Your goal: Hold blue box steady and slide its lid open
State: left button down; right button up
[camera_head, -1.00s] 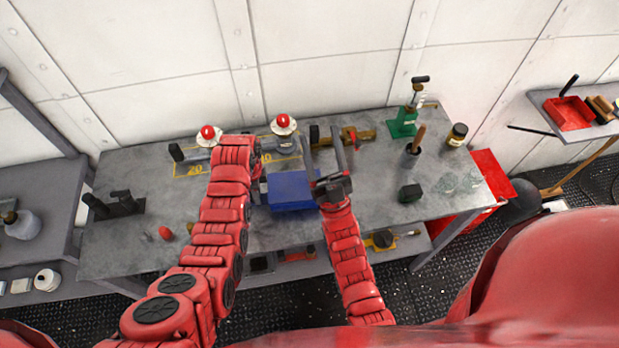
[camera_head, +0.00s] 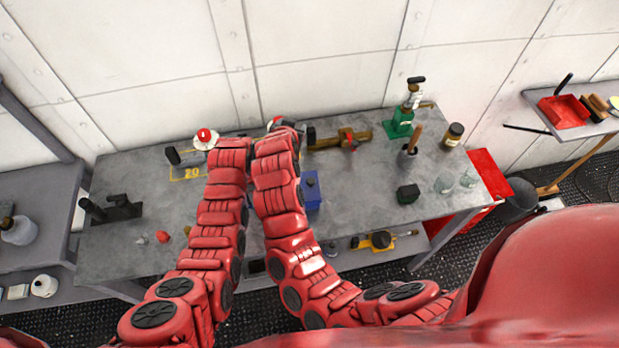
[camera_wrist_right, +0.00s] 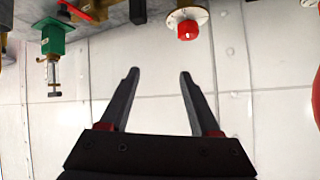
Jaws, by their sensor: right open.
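The blue box (camera_head: 312,194) sits on the grey workbench, mostly hidden behind my right arm. Only its right part shows, with a small dark knob on it; I cannot tell how its lid stands. My right arm reaches past the box toward the back of the bench. In the right wrist view my right gripper (camera_wrist_right: 159,74) is open and empty, with bare wall panels between its fingers. My left arm reaches forward to the left of the box. Its gripper is hidden behind the arm.
A brass-coloured tool (camera_head: 342,140) and a green stand (camera_head: 399,124) are along the back. A dark cube (camera_head: 408,194) and glass jars (camera_head: 467,178) are at right. The bench front (camera_head: 357,208) right of the box is clear.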

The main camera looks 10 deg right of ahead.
aim_at(311, 180)
jog(key=s+f+m+g, duration=0.2)
jog(key=s+m+g, duration=0.2)
jog(key=s+g, duration=0.65)
jog(key=d+f+t, duration=0.1)
jog(key=f, duration=0.2)
jog(key=d+f, duration=0.1)
jog(key=f, duration=0.3)
jog(key=w+f+t, duration=0.1)
jog(key=f, duration=0.2)
jog(key=shift+d+f+t, duration=0.35)
jog(key=shift+d, duration=0.05)
grip_shut()
dwell(0.4)
